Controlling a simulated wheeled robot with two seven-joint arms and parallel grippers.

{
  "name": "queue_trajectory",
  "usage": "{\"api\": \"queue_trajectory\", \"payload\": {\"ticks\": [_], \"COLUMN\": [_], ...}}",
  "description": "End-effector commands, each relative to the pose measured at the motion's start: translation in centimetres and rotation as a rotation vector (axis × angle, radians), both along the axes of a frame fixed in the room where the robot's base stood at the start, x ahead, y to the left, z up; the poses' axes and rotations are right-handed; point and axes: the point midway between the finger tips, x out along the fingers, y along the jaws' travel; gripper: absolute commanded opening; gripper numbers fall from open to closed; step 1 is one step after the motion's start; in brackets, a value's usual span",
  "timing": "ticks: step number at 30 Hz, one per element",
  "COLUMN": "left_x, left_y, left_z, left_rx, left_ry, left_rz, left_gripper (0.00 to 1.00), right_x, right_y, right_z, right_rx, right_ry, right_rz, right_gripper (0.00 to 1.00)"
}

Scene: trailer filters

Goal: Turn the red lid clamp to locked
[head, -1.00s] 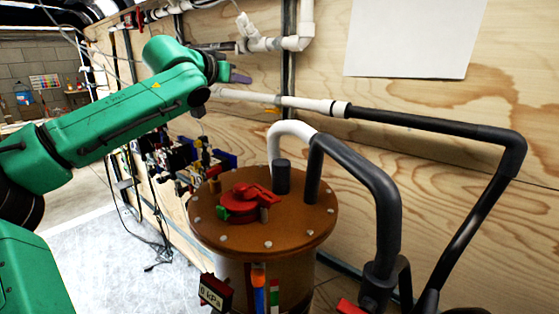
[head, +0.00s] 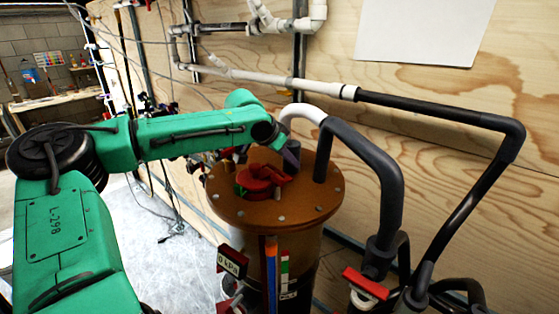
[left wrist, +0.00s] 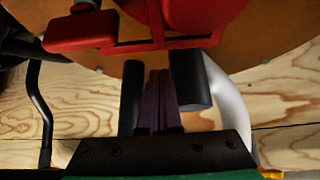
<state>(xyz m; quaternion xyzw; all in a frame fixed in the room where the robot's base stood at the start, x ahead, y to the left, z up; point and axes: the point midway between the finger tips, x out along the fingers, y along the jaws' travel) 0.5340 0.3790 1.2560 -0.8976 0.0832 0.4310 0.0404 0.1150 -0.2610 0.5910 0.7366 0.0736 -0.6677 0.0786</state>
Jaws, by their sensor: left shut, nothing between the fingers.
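The red lid clamp (head: 262,179) sits on the round brown lid (head: 300,212) of a tank, with a small green part at its left. In the left wrist view the clamp (left wrist: 190,18) is at the top, with a red handle block (left wrist: 78,31) at upper left. My left gripper (head: 291,156) is low over the far part of the lid, just behind and right of the clamp, and looks apart from it. Its purple fingers (left wrist: 157,92) are together and empty, beside a black post on the lid (left wrist: 190,80). My right gripper is not in view.
A thick white and black hose (head: 370,160) arches up from the lid's right side. A 0 kPa gauge (head: 232,261) hangs at the tank's front left. A red-handled valve (head: 365,283) stands at right. A plywood wall with pipes (head: 260,78) is close behind.

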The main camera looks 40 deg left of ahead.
Motion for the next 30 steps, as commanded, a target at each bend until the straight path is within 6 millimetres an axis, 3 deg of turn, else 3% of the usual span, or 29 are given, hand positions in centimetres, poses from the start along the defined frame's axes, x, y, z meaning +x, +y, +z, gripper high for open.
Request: {"api": "queue_trajectory", "payload": {"ticks": [16, 30], "left_x": [-3.7, -4.2], "left_y": [0.7, 0.6], "left_z": [0.2, 0.0], "left_rx": [0.002, 0.001], "left_ry": [-0.002, -0.002], "left_rz": [0.000, 0.010], "left_gripper": [0.00, 0.00], "right_x": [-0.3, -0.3], "right_y": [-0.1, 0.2], "right_z": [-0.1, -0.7], "right_rx": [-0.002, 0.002], "right_ry": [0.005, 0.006], "right_rz": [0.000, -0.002], "right_gripper": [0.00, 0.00]}}
